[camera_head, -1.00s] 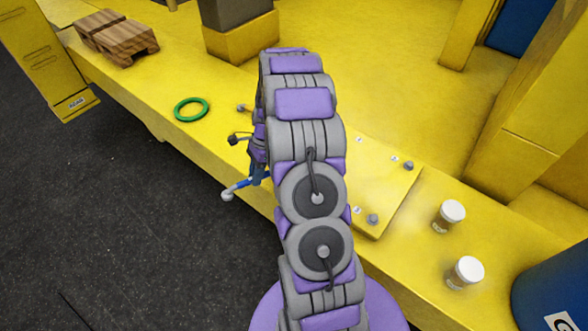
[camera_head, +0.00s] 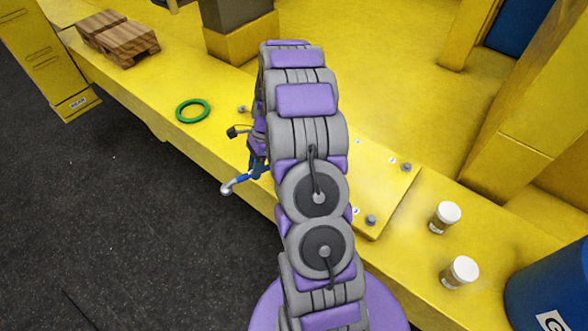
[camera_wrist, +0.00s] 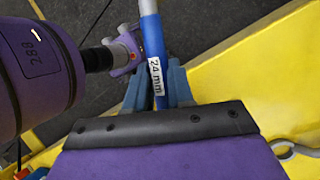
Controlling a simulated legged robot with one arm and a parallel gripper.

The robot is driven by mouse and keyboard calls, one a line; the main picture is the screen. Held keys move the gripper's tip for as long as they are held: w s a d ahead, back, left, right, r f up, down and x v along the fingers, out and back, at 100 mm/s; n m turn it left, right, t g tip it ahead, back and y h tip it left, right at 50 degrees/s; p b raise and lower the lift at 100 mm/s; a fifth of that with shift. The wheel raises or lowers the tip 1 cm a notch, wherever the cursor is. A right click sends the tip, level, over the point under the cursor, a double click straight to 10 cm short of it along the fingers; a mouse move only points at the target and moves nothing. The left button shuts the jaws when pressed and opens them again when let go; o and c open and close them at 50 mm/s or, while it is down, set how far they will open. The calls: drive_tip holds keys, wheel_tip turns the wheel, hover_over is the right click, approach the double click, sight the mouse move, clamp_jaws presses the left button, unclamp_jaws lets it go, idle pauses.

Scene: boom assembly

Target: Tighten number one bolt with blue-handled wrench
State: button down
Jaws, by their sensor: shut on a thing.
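My gripper (camera_head: 257,168) is left of my arm, over the near edge of the yellow structure. It is shut on the blue-handled wrench (camera_head: 236,185), whose silver end sticks out to the left over the dark floor. In the wrist view the blue handle (camera_wrist: 154,45), labelled "24 mm", is between my gripper's jaws (camera_wrist: 155,88). Grey bolts stand on the yellow plate at its back right (camera_head: 406,167) and front (camera_head: 370,220), and another (camera_head: 242,109) is left of my arm. The bolts' number labels are too small to read. My arm hides the plate's middle.
A green ring (camera_head: 193,111) and wooden blocks (camera_head: 118,37) lie on the yellow structure (camera_head: 250,80) at left. Two white-lidded jars (camera_head: 445,216) (camera_head: 459,271) stand at right, near a blue barrel (camera_head: 550,290). Dark floor (camera_head: 120,220) lies open in front.

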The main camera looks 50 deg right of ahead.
drive_tip(key=shift+r, duration=0.1)
drive_tip(key=shift+r+p, duration=1.35)
drive_tip(key=shift+r, duration=1.1)
drive_tip(key=shift+f, duration=0.1)
